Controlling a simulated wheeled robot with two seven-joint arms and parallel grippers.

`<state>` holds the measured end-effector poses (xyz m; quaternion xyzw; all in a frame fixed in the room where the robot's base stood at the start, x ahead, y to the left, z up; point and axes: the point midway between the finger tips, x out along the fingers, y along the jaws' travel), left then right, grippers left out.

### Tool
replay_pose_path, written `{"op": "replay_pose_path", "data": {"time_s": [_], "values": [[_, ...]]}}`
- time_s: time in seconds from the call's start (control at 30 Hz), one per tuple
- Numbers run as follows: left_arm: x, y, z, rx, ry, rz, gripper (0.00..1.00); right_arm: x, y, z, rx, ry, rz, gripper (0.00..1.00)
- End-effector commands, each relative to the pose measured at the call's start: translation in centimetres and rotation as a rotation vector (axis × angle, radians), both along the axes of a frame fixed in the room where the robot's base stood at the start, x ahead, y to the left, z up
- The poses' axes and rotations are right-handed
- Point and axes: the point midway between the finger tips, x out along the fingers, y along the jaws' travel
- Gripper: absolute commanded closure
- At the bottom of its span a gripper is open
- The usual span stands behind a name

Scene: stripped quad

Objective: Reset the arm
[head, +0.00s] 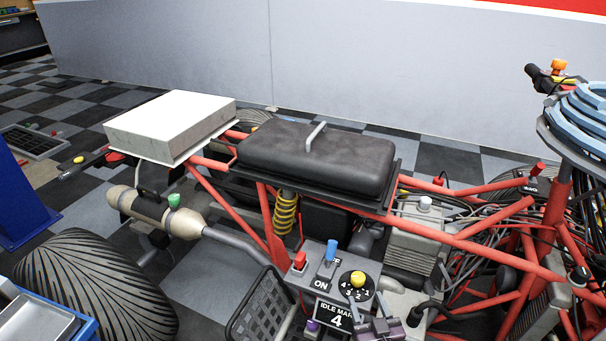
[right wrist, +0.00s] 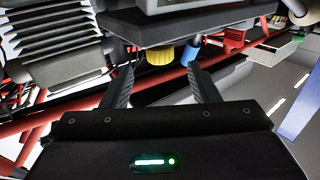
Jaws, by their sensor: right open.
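I cannot tell whether a finger touches the panel. My left gripper is in neither view.
The panel (head: 318,278) carries a red switch (head: 300,260), a blue lever (head: 331,250) and a display (head: 334,315) reading "IDLE MAP 4". Red frame tubes (head: 490,222), a black seat (head: 318,160) and a white box (head: 165,120) lie behind. Cables crowd the right side.

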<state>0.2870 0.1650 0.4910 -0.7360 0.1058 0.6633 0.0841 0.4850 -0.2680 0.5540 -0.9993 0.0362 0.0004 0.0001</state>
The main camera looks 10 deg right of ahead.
Motion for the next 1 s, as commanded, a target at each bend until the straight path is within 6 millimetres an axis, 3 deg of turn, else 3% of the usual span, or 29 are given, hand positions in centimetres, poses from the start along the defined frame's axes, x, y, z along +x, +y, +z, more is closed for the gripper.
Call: {"op": "replay_pose_path", "data": {"time_s": [0.17, 0.43, 0.7, 1.0], "values": [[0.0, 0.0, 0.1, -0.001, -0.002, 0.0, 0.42, 0.3, 0.5, 0.3, 0.01, 0.063, 0.001, 0.45], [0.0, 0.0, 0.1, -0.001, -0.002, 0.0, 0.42, -0.5, 3.3, 1.5, 0.034, 0.422, 0.032, 0.45], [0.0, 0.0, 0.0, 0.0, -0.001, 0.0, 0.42, -6.1, 6.2, 4.5, 0.002, 0.833, 0.104, 0.45], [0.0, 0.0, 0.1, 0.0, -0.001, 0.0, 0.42, -11.5, 7.2, 7.4, -0.045, 1.081, 0.154, 0.45]]}}
